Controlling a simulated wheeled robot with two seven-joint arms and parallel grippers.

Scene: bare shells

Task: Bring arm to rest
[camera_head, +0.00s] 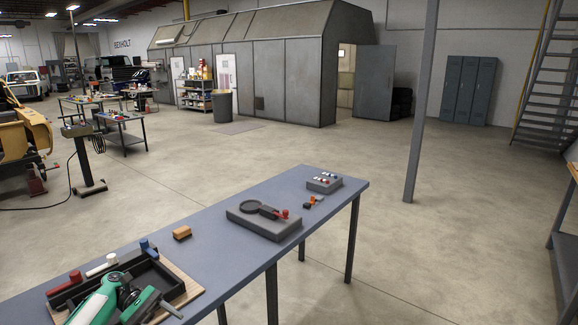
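My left arm, green and white with a black joint, comes in at the bottom left. Its dark grey gripper (158,308) is over the near right part of a black tray (172,278). The picture does not show clearly whether its fingers are apart or closed, or whether they touch the tray. The arm hides part of the tray. My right arm and gripper are not in view.
The blue-grey table (222,254) also holds red, white and blue handled pieces by the tray, an orange-brown block (182,232), a grey fixture (264,222) and a small grey box (324,182). The table's middle is mostly bare. A post (422,110) stands beyond.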

